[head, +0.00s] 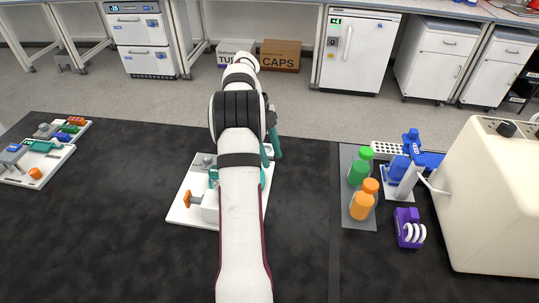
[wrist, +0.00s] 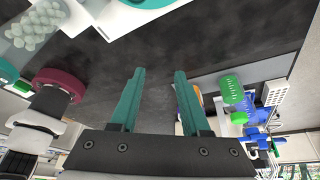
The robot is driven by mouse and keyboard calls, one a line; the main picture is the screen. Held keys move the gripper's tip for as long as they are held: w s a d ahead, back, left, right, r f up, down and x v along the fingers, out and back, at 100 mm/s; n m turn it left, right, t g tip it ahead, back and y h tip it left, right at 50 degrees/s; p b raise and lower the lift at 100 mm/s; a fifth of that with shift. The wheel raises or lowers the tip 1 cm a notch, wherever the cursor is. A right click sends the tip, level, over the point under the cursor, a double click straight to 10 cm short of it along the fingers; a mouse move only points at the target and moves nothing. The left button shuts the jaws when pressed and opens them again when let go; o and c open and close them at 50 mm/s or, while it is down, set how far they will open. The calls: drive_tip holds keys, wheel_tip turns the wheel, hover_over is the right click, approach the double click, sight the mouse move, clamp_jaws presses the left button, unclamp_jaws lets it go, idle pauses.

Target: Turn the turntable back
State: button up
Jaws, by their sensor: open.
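A white base plate (head: 181,213) lies on the dark bench, left of my arm. It bears an orange-ended handle (head: 188,198), a grey knob and teal parts (head: 213,176); my arm hides much of it. I cannot clearly make out the turntable or which way it is turned. In the wrist view, a white plate edge (wrist: 105,14) with a teal part (wrist: 150,3) shows at the top. My gripper (wrist: 157,72) is open and empty, with its teal fingers apart over the dark bench. In the head view its teal fingers (head: 273,145) show just right of my arm.
A grey mat (head: 349,213) at right holds green bottles (head: 358,173) and orange bottles (head: 363,200). Beyond are a blue device (head: 411,150), a purple rack (head: 407,226) and a large cream machine (head: 485,200). Another white board (head: 50,172) lies far left. Bench between is clear.

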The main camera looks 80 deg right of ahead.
drive_tip(key=n, duration=0.2)
drive_tip(key=s+f+n+t, duration=0.1)
drive_tip(key=n, duration=0.1)
drive_tip(key=f+n, duration=0.1)
drive_tip(key=shift+s+a+n+t+y, duration=0.1)
drive_tip(key=shift+s+n+t+y, duration=0.1)
drive_tip(key=shift+n+t+y, duration=0.2)
drive_tip(key=c, duration=0.5)
drive_tip(key=n+t, duration=0.1)
drive_tip(key=n, duration=0.2)
drive_tip(key=s+f+n+t, duration=0.1)
drive_tip(key=n, duration=0.2)
drive_tip(key=f+n+t, duration=0.1)
drive_tip(key=n, duration=0.2)
drive_tip(key=shift+s, duration=0.15)
clamp_jaws()
drive_tip(key=s+d+f+n+t+h, duration=0.1)
drive_tip(key=s+d+n+t, duration=0.15)
drive_tip(key=n, duration=0.75)
drive_tip(key=s+d+n+t+h, duration=0.15)
drive_tip(key=n+t, duration=0.25)
drive_tip(key=n, duration=0.6)
drive_tip(key=x, duration=1)
drive_tip(key=shift+s+a+f, duration=0.1)
drive_tip(key=shift+s+f, duration=0.05)
drive_tip(key=shift+s, duration=0.1)
drive_tip(key=shift+w+a, duration=1.35)
